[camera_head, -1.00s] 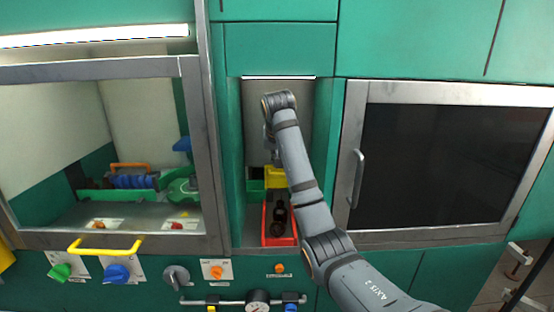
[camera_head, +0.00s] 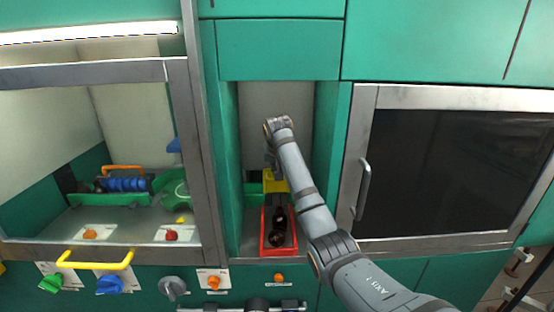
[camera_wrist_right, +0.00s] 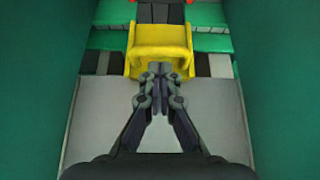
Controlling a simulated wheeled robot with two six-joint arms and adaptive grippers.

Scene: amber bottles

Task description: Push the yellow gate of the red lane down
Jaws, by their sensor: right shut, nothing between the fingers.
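The yellow gate (camera_head: 281,186) stands at the back end of the red lane (camera_head: 264,247) in the niche. It also shows in the right wrist view (camera_wrist_right: 160,34) as a yellow block with raised sides. My right gripper (camera_wrist_right: 158,70) is shut and empty, its fingertips at the near edge of the gate; I cannot tell whether they touch it. In the head view the right gripper (camera_head: 273,168) is just above the gate, partly hidden by its wrist. A dark amber bottle (camera_head: 279,222) lies in the red lane. My left gripper is out of view.
Green niche walls (camera_head: 224,150) stand close on both sides of my right arm. A green part (camera_head: 253,188) sits left of the gate. A dark-windowed door with a handle (camera_head: 362,185) is at right; a glass-fronted cabinet (camera_head: 190,130) is at left.

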